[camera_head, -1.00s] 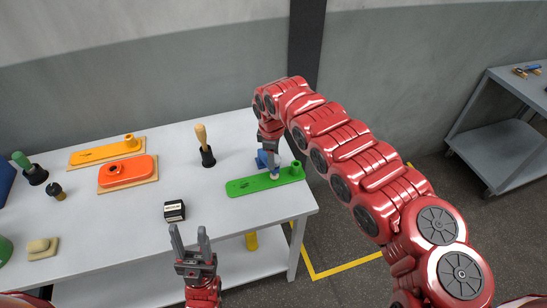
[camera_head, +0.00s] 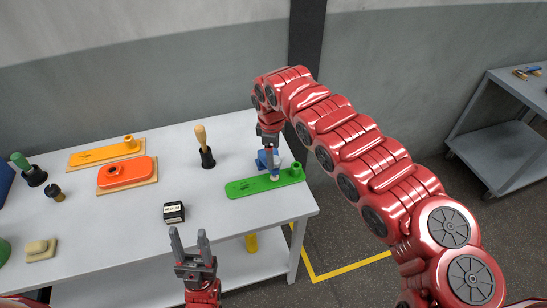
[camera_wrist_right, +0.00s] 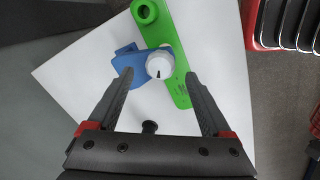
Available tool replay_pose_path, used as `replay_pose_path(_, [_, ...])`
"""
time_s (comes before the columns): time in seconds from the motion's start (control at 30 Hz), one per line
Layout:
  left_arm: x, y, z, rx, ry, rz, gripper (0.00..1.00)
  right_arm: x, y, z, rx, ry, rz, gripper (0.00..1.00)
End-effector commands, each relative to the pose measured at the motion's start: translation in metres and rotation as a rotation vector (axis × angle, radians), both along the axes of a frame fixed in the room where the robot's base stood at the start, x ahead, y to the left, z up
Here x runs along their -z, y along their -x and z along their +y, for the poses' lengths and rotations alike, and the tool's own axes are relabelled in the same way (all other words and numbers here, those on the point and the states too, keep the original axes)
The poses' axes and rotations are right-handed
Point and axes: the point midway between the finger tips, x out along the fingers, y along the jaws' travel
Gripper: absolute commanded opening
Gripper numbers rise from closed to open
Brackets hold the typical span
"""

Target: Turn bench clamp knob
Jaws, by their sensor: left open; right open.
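The bench clamp (camera_head: 265,162) is blue with a white knob (camera_head: 275,177), beside and partly over the green board on the table. In the right wrist view the blue body (camera_wrist_right: 140,68) and the round white knob (camera_wrist_right: 159,66) with a dark mark on its edge are seen from above. My right gripper (camera_wrist_right: 158,77) is open and empty, its fingertips either side of the knob in that view. In the head view it is just above the clamp, with its fingertips hard to make out. My left gripper (camera_head: 188,236) is open and empty at the table's front edge.
The green board (camera_head: 245,188) has a raised post at its right end. An orange board (camera_head: 92,155), an orange-red block (camera_head: 126,173), a wooden-handled stamp (camera_head: 202,138) and a small black box (camera_head: 174,212) stand further left. The table between them is clear.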

Motion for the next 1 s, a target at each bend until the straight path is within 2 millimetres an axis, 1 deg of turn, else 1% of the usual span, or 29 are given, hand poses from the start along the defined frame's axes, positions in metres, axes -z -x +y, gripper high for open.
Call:
replay_pose_path(0.03, [0.008,0.0,0.0,0.0,0.0,0.0,0.5,-0.01,-0.001,-0.001,0.003,0.0,-0.007,0.83])
replay_pose_path(0.17, [0.019,0.0,0.0,0.0,0.0,0.0,0.5,-0.044,0.003,0.002,0.0,-0.003,-0.009,0.83])
replay_pose_path(0.2, [0.022,0.0,0.0,0.0,0.0,0.0,0.5,-0.055,0.005,0.002,0.001,-0.001,-0.008,0.83])
replay_pose_path(0.4, [0.033,0.0,0.0,0.0,0.0,0.0,0.5,-0.106,0.011,0.004,0.0,-0.001,-0.007,0.83])
replay_pose_path(0.5, [0.036,0.0,0.0,0.0,0.0,0.0,0.5,-0.123,0.014,0.004,-0.001,-0.001,-0.004,0.83])
replay_pose_path(0.6, [0.037,0.0,0.0,0.0,0.0,0.0,0.5,-0.135,0.016,0.004,0.001,0.0,-0.002,0.83])
replay_pose_path(0.7, [0.037,0.0,0.0,0.0,0.0,0.0,0.5,-0.142,0.017,0.004,0.0,0.0,-0.003,0.83])
replay_pose_path(1.0, [0.037,0.0,0.0,0.0,0.0,0.0,0.5,-0.144,0.017,0.003,0.001,-0.001,-0.001,0.83])
